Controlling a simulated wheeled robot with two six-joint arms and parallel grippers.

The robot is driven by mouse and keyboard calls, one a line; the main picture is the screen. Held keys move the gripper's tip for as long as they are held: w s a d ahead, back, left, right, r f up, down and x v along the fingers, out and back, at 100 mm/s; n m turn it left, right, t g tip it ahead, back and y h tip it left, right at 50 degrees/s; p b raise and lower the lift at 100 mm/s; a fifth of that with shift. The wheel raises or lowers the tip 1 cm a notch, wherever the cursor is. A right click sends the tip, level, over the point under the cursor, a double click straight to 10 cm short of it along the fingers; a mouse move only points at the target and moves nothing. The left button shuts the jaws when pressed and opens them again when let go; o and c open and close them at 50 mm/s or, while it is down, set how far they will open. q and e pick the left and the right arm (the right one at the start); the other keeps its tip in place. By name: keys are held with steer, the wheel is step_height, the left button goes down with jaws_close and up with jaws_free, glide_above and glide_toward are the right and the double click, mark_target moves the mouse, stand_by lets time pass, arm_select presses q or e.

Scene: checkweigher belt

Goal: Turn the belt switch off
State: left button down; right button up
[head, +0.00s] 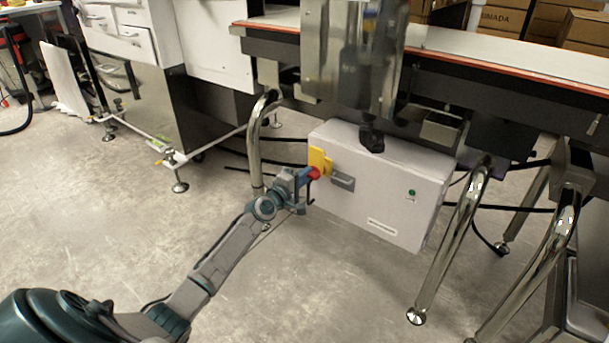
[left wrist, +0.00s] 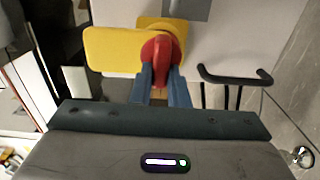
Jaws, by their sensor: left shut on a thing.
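The belt switch is a red rotary knob (head: 314,173) on a yellow plate (head: 320,160) at the left end of a pale grey control box (head: 385,190) under the belt. In the left wrist view the red knob (left wrist: 162,52) stands in front of the yellow plate (left wrist: 110,50). My left gripper (head: 308,176) is at the knob, and in the left wrist view its two blue-grey fingers (left wrist: 163,80) are shut on the knob's lower part. The fingers hide part of the knob. My right gripper is not in view.
The box also carries a grey latch handle (head: 342,181) and a green indicator (head: 411,192). A bent steel leg (head: 255,145) stands close left of my left gripper. The belt frame (head: 480,65) runs overhead. Open floor (head: 310,285) lies below the box.

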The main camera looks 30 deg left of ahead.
arm_select(q)
steer(key=shift+n, duration=0.3)
steer(key=c, duration=1.4)
jaws_free()
steer(key=s+p, duration=0.2)
steer(key=s, duration=0.8)
steer(key=shift+s+a+p, duration=0.3)
steer(key=shift+s+a, duration=0.1)
steer(key=shift+a, duration=0.05)
